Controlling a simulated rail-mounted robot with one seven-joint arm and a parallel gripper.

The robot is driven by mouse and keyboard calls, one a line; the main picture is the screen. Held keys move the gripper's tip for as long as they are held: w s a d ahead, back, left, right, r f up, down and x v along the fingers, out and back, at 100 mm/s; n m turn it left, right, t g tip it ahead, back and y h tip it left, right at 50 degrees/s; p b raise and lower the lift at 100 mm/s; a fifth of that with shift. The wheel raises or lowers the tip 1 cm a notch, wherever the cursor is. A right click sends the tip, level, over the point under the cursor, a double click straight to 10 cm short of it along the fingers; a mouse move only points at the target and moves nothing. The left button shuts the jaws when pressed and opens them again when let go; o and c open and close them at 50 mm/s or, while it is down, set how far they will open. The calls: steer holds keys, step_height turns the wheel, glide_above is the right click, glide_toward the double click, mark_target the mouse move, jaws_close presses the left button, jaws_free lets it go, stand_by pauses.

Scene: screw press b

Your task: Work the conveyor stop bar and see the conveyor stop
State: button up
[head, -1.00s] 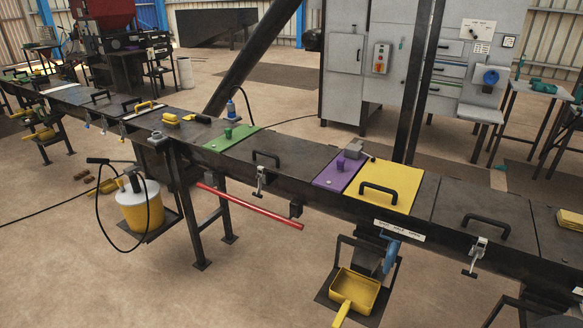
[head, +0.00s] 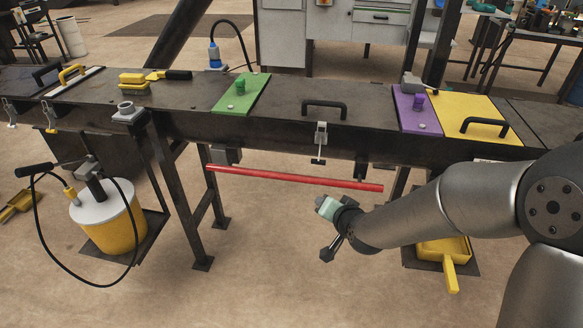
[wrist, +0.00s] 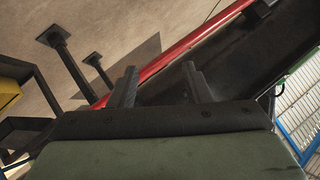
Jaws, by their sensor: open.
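The stop bar is a long red bar (head: 295,179) that runs along the front side of the dark conveyor trough (head: 290,122), below its top edge. In the head view my gripper (head: 328,246) is below the bar's right half, in front of the trough and apart from the bar. In the wrist view the two dark fingers (wrist: 158,84) stand apart with nothing between them. The red bar (wrist: 180,50) crosses beyond the fingertips at a slant. The conveyor's inside is hidden under its covers.
Green (head: 241,95), purple (head: 416,110) and yellow (head: 470,118) cover plates lie on the trough. A latch (head: 320,140) hangs on its front. A yellow grease bucket (head: 108,222) stands at the left, a yellow scoop pan (head: 442,250) low at the right. Floor below the bar is mostly clear.

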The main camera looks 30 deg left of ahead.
steer(key=s+a+f+m+t+y+b, duration=0.25)
steer(key=a+f+m+t+b, duration=0.2)
steer(key=a, duration=0.45)
steer(key=s+a+f+m+t+y+b, duration=0.25)
steer(key=a+f+m, duration=0.2)
steer(key=a, duration=0.45)
steer(key=b+x, duration=0.2)
steer(key=x, duration=1.5)
steer(key=shift+r+m, duration=0.3)
steer(key=shift+r, duration=0.15)
